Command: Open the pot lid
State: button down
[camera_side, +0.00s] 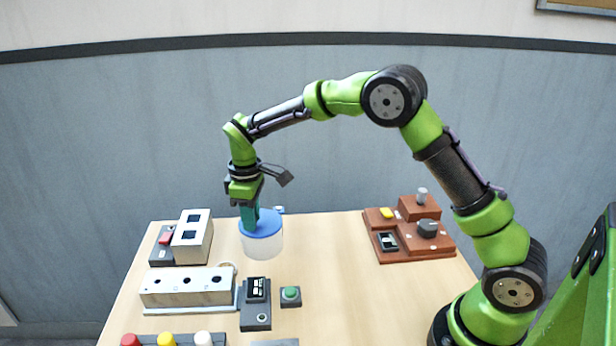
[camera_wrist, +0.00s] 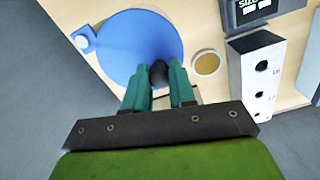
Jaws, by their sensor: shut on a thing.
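The pot (camera_side: 263,247) is a translucent whitish cylinder standing toward the back left of the table. Its round blue lid (camera_side: 266,226) sits on top of it, and I see no clear gap between them. The lid also fills the upper left of the wrist view (camera_wrist: 130,45), with a dark knob (camera_wrist: 158,72) near its lower edge in the picture. My gripper (camera_side: 250,230) points down at the lid. In the wrist view its teal fingers (camera_wrist: 160,80) are shut on the knob, one on each side. The fingers hide part of the lid.
A white block with holes (camera_side: 188,288) and a dark display unit (camera_side: 256,290) stand in front of the pot. A green button (camera_side: 290,296) is beside them. A pale box (camera_side: 192,238) is at left, a brown control panel (camera_side: 408,232) at right. The table's middle is clear.

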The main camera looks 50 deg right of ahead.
aim_at(269, 233)
jog(key=shift+s, duration=0.1)
jog(key=shift+s+d+r+n, duration=0.1)
jog(key=shift+s+d+n, duration=0.1)
jog(key=shift+s+n, duration=1.1)
jog(key=n, duration=0.1)
jog(key=s+n, duration=0.1)
jog(key=n, duration=0.1)
jog(key=shift+s+d, duration=0.25)
jog(key=shift+d, duration=0.15)
jog(key=s+d+n, duration=0.4)
jog(key=d+n, duration=0.5)
jog(key=n, duration=0.5)
jog(key=shift+s, duration=0.2)
jog(key=shift+d, duration=0.1)
jog(key=c, duration=0.9)
grip_release()
jog(key=shift+c, duration=0.2)
